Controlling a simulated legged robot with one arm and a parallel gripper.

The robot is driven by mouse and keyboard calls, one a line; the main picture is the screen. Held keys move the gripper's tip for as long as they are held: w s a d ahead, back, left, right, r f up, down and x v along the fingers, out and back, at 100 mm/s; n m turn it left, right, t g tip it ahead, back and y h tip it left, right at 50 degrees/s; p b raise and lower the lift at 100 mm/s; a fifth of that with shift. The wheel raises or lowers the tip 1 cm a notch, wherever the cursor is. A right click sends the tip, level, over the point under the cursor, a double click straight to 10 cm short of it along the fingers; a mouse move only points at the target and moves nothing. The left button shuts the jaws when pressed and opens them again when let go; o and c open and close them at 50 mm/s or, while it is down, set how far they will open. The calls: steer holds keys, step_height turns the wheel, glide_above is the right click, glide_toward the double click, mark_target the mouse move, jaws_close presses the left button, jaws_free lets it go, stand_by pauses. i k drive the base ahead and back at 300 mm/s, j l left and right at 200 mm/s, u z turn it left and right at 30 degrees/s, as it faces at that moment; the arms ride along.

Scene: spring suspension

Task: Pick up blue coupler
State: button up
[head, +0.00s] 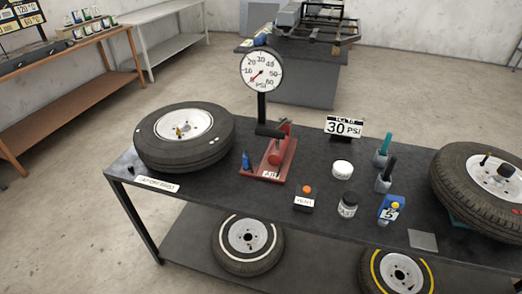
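A small blue upright piece (246,161), which looks like the blue coupler, stands on the dark workbench (222,187). My gripper does not show in the head view.
A tire (184,157) lies left of the blue piece. The pressure gauge (262,71) stands behind it on a post. A vent box (304,201), jars, a blue device (391,209) and another tire (470,203) are to the right. The front left bench is mostly clear.

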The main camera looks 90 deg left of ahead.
mark_target(246, 165)
steer(key=u, duration=3.3)
